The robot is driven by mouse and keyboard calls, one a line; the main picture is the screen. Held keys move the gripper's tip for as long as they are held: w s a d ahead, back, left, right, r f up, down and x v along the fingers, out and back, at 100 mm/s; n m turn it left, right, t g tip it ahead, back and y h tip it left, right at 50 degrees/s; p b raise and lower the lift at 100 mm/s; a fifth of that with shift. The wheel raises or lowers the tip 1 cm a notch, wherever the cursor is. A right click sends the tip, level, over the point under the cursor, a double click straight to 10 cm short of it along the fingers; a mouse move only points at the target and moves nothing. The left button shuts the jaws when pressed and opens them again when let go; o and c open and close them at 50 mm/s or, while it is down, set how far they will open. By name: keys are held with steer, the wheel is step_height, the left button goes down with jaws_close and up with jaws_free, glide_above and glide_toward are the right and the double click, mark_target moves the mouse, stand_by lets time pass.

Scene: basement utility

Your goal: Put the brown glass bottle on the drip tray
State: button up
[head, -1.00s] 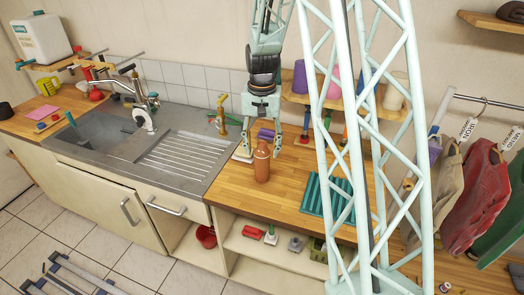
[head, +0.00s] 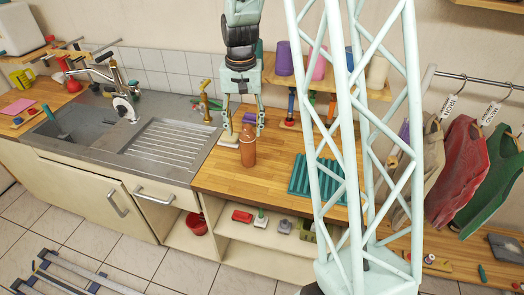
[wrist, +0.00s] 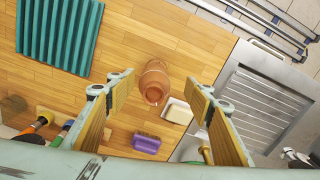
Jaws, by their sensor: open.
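The brown bottle (head: 248,150) stands upright on the wooden counter, right of the sink. In the wrist view the bottle (wrist: 154,75) shows from above, its mouth facing the camera. My gripper (head: 244,135) is open and points down just behind the bottle. In the wrist view the open fingertips of my gripper (wrist: 160,81) lie to either side of the bottle, with gaps on both sides. A teal ribbed tray, apparently the drip tray (head: 318,178), lies flat and empty on the counter to the right. It also shows at the wrist view's upper left (wrist: 60,30).
A purple object (wrist: 147,143) and a cream block (wrist: 177,111) lie near the bottle. A metal sink with a ribbed drainboard (head: 165,148) is to the left. A shelf with cups (head: 325,82) is behind. Bare counter lies between bottle and tray.

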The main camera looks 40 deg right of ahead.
steer(key=s+a+r+n+t, duration=0.1)
steer(key=s+a+r+n, duration=0.1)
steer(key=s+a+r, duration=0.65)
steer(key=s+a+r+n+t, duration=0.1)
steer(key=s+a+r, duration=0.2)
steer(key=s+r, duration=0.55)
steer(key=s+a+r+n+t, duration=0.1)
steer(key=s+a+r+n, duration=0.1)
steer(key=s, duration=0.8)
steer(key=s+a+r+n, duration=0.2)
steer(key=s+a+r, duration=0.3)
steer(key=s, duration=0.5)
step_height(320, 180, up, 2)
steer(key=shift+s+r+t, duration=0.1)
steer(key=shift+s+t, duration=0.1)
steer(key=shift+t, duration=0.2)
steer(key=shift+o, duration=0.4)
steer(key=shift+a, duration=0.1)
step_height(320, 180, down, 6)
steer(key=b, duration=0.6)
steer(key=shift+f, duration=0.2)
steer(key=shift+s+n, duration=0.2)
steer(key=shift+n, duration=0.1)
